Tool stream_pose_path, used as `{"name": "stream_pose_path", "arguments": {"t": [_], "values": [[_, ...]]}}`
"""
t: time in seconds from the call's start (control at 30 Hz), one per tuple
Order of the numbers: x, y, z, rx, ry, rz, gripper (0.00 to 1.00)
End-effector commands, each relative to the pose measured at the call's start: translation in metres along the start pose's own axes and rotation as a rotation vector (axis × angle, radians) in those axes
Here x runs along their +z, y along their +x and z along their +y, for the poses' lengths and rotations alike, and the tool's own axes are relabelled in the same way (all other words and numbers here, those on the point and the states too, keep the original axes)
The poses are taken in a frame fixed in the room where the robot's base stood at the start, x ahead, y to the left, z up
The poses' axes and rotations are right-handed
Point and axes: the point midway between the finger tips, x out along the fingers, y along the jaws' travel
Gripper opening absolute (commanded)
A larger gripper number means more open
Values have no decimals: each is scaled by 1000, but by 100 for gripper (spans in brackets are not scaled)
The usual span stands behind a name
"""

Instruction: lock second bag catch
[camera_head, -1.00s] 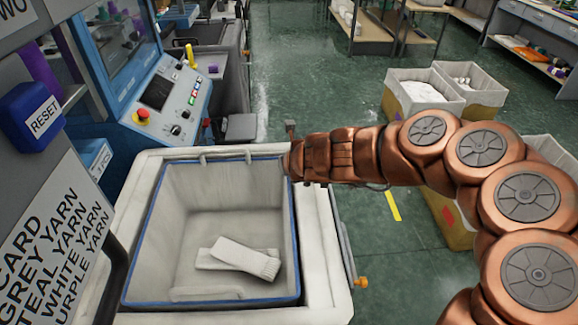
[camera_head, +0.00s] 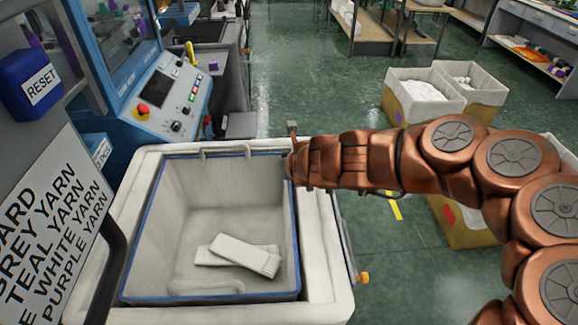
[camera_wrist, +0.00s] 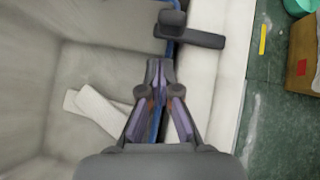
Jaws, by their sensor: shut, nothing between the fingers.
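The grey bag (camera_head: 215,190) with a blue rim hangs open in a white padded frame (camera_head: 322,250); two white knitted pieces (camera_head: 245,254) lie on its floor. A dark catch (camera_head: 292,130) stands at the bag's far right corner. In the wrist view this catch (camera_wrist: 190,33) is a dark grey lever with a round knob, lying across the blue rim and the white frame edge. My gripper (camera_wrist: 160,66) is shut and empty, with its fingertips just short of the catch, above the rim. Whether they touch it I cannot tell. In the head view my arm mostly hides the gripper.
A blue machine with a control panel (camera_head: 170,100) stands at the far left, and a blue RESET box (camera_head: 38,85) is nearer. Open boxes (camera_head: 425,92) stand on the green floor to the right. An orange knob (camera_head: 362,278) sticks out from the frame's right side.

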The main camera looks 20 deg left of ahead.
Motion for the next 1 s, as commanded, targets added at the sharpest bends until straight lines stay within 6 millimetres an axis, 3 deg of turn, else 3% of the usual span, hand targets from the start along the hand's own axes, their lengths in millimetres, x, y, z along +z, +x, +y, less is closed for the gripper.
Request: {"name": "stream_pose_path", "arguments": {"t": [0.7, 1.0], "values": [[-2, -78, 9, -1, 8, -4, 0], [-1, -99, 13, -2, 6, -2, 0]]}}
